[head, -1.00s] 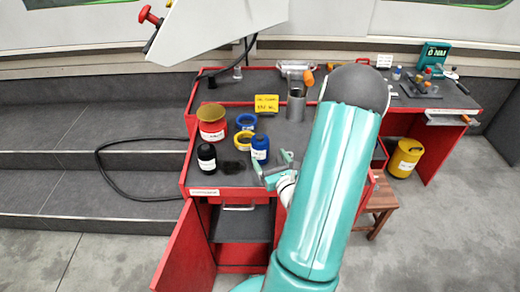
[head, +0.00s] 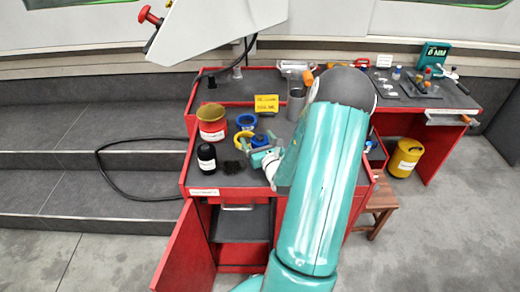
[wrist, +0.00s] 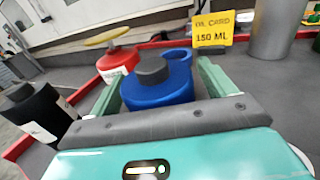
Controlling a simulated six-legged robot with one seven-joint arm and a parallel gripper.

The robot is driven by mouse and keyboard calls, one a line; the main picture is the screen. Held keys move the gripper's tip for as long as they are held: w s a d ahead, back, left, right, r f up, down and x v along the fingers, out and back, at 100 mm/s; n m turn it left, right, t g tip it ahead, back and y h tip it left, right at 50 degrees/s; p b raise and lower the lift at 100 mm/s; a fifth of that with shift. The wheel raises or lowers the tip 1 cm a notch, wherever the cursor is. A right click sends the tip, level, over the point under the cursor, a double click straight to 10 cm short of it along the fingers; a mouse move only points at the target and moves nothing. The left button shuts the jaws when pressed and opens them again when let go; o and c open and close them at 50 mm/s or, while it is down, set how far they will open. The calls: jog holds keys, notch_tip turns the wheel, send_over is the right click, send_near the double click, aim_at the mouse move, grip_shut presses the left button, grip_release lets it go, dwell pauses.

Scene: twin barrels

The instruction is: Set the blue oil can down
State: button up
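The blue oil can (wrist: 157,92), with a dark grey cap, stands upright between the two fingers of my gripper (wrist: 165,88) in the wrist view. The fingers are spread on either side of it, with a small gap showing at the right; firm contact on the left is unclear. In the head view the blue oil can (head: 258,140) is partly hidden by my gripper (head: 264,156), just above the red bench's dark top.
A black bottle (head: 207,158) and a red can with a yellow top (head: 212,122) stand left. A yellow card (head: 266,104) and a grey cylinder (head: 296,103) stand farther back.

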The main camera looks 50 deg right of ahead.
jog(key=c, duration=1.3)
jog(key=shift+r, duration=0.2)
